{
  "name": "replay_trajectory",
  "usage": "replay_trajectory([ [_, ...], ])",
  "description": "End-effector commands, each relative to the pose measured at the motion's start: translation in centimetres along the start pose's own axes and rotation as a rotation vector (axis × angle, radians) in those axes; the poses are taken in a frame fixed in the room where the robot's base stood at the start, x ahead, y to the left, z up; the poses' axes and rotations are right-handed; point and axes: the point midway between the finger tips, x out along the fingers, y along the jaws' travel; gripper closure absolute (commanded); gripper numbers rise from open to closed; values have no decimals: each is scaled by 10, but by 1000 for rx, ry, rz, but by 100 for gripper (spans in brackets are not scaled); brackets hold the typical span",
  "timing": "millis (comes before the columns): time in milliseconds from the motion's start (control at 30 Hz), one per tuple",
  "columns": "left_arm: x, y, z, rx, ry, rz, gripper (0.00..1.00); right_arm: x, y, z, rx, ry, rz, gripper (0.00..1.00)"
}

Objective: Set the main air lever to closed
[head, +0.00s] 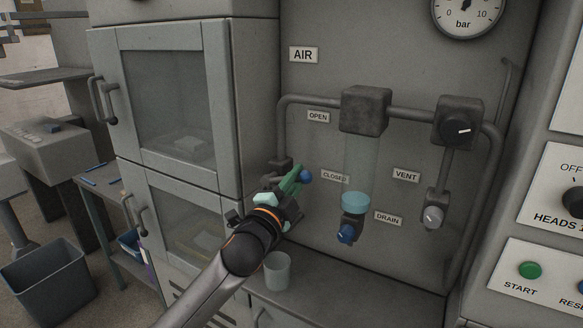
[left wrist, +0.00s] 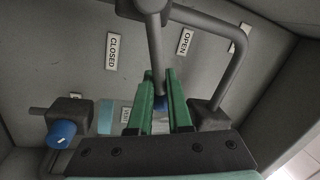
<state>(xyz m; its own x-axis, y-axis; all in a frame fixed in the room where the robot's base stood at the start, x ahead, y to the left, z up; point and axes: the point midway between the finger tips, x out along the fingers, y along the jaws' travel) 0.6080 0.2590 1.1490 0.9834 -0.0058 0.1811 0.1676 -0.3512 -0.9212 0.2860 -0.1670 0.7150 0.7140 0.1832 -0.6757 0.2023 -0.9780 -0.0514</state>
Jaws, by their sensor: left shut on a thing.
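The main air lever is a grey rod (left wrist: 156,50) with a blue knob (head: 305,176), on the pipework of the AIR panel. My left gripper (head: 296,175) has its green fingers on either side of the lever near the blue knob, shut on it. In the left wrist view the gripper (left wrist: 157,88) has the rod running down between its fingers, which partly hide the knob. The knob is just left of the CLOSED label (head: 335,178), and the OPEN label (head: 318,117) is above it. My right gripper is not in view.
The drain valve with a blue knob (head: 347,234) is below a clear bowl (head: 356,203) to the right. A vent valve (head: 433,216) is farther right. A cup (head: 277,270) stands on the ledge below my arm. A cabinet (head: 172,95) is close on the left.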

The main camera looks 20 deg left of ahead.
Motion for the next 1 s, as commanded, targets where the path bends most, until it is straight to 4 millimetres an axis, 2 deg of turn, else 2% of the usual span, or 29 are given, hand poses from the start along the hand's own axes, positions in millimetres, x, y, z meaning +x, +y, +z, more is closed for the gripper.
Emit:
replay_trajectory([
  [33,-1,3,-5,40,23,-3,100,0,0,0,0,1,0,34],
  [433,-6,26,-2,285,73,-2,100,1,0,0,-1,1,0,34],
  [1000,-7,33,0,356,88,0,100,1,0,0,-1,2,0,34],
])
